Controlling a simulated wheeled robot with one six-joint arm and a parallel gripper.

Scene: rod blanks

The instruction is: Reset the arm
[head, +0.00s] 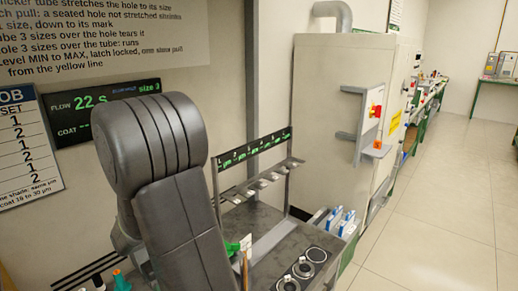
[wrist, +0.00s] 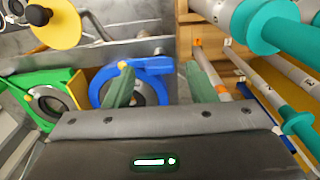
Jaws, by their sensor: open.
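My gripper (wrist: 161,88) shows in the wrist view, with two green fingers standing well apart. Nothing is held between them. Beyond the left finger is a blue ring-shaped fixture (wrist: 155,66), partly hidden by that finger. Beyond the right finger are pale rods (wrist: 203,66) in a wooden rack (wrist: 229,66); I cannot tell whether the finger touches any. In the head view my dark arm, bent upward, fills the middle foreground and hides part of the bench. The gripper cannot be made out clearly there.
A green fixture (wrist: 49,100) and a yellow disc (wrist: 62,30) lie left in the wrist view. Rods with teal discs (wrist: 264,25) crowd the right. In the head view, a labelled rack (head: 262,182) stands on the bench before a cabinet (head: 330,110). The right-hand floor (head: 440,220) is clear.

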